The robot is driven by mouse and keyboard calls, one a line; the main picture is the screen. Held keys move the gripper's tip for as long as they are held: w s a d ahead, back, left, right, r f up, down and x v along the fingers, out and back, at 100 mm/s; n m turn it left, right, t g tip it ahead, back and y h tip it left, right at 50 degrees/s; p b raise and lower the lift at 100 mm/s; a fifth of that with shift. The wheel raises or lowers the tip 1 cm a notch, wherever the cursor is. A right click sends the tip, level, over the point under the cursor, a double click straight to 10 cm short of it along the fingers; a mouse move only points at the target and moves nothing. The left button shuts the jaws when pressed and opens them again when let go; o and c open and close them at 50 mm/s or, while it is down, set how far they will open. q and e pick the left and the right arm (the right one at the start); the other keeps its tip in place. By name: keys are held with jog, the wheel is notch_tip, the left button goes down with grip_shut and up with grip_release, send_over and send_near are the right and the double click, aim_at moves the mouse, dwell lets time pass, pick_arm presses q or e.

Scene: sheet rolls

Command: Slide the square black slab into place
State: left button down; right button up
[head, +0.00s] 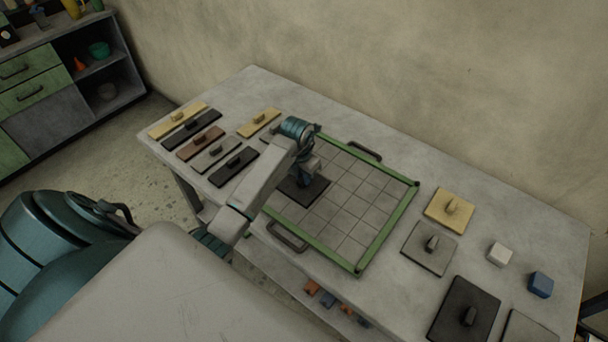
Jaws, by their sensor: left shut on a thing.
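A square black slab (311,193) lies flat on the gridded floor of the green-framed tray (392,226), at its left part. My left gripper (304,181) reaches down over the slab and is shut on it, seemingly at its knob. The gripper and arm hide the slab's knob and part of its left side. Whether the slab touches the frame's left wall is hidden by my arm. My right gripper is not in view.
Several long slabs with knobs, such as a dark one (234,167), lie left of the tray. At right are a yellow slab (450,210), a grey slab (430,248), a large black slab (452,317), a white cube (499,253) and a blue block (540,285). The tray's right part is bare.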

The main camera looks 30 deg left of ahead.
pick_arm(q)
jog(key=shift+s+a+p, duration=0.4)
jog(key=shift+s+a, duration=1)
jog(key=shift+a, duration=0.25)
jog(key=shift+s+a+p, duration=0.15)
jog(key=shift+s+a, duration=0.65)
jog(key=shift+a, duration=0.2)
jog(key=shift+s+a+p, duration=0.15)
jog(key=shift+s+a, duration=0.65)
jog(key=shift+a, duration=0.15)
jog(key=c, duration=1.3)
grip_release()
jog(key=shift+o, duration=0.2)
